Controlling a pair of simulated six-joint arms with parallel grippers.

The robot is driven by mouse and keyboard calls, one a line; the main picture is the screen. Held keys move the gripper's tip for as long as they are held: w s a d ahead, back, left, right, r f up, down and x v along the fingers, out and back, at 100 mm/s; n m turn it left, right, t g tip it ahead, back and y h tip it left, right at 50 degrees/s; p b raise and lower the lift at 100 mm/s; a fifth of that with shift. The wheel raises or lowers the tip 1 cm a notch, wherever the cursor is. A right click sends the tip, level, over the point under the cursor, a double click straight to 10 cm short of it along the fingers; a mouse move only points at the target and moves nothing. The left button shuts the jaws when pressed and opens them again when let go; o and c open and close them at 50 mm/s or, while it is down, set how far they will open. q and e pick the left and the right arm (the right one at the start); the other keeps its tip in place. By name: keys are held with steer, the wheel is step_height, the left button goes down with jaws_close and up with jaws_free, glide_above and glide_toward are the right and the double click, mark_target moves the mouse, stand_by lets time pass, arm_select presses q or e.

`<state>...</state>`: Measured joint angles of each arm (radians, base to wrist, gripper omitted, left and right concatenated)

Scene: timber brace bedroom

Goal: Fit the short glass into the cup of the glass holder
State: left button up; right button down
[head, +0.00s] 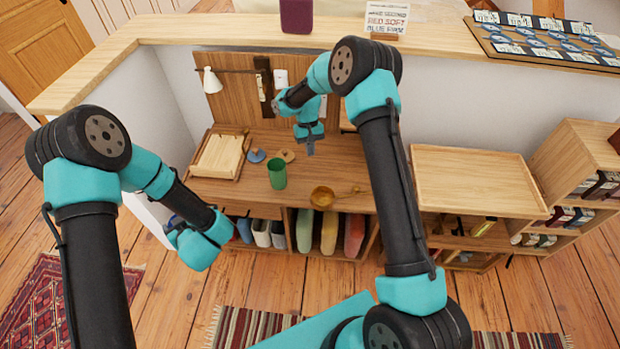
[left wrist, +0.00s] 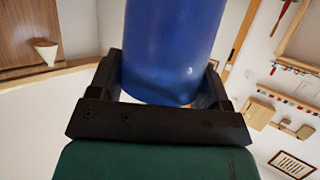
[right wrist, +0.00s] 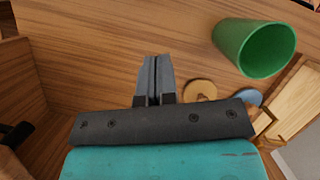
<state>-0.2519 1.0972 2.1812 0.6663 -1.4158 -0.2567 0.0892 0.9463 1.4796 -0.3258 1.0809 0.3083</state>
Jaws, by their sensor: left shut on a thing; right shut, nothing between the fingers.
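A blue cylinder (left wrist: 172,45), apparently the short glass, is gripped between the fingers of my left gripper (left wrist: 163,88) in the left wrist view. In the head view my left wrist is low at the left, in front of the desk, and mostly hides its fingers and the glass. A green cup (head: 277,172) stands on the desk; it also shows in the right wrist view (right wrist: 252,48). A brass cup-like piece with a handle (head: 322,196) is near the front edge; I cannot tell whether it is the glass holder. My right gripper (head: 310,148) is shut and empty above the desk.
A wooden tray (head: 217,157) is at the desk's left, with round coasters (head: 287,156) beside it. A lamp (head: 211,80) and a dark wall strip (head: 264,85) are behind. A raised wooden top (head: 475,180) is at right. Several books stand in the shelf below.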

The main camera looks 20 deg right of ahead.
steer(key=shift+w+d+r, duration=0.35)
steer(key=shift+w+r, duration=0.05)
steer(key=shift+r, duration=0.15)
steer(key=shift+f, duration=0.15)
glide_toward(318, 191)
steer(key=w+f, duration=0.2)
steer(key=f, duration=0.2)
steer(key=shift+w+d+f, duration=0.15)
steer(key=shift+w+d, duration=0.15)
steer(key=shift+w, duration=0.1)
steer(key=s, duration=0.2)
steer(key=shift+s+a+f, duration=0.15)
steer(key=shift+s+a, duration=0.05)
steer(key=shift+s, duration=0.15)
steer(key=shift+s+a, duration=0.1)
steer(key=shift+s, duration=0.55)
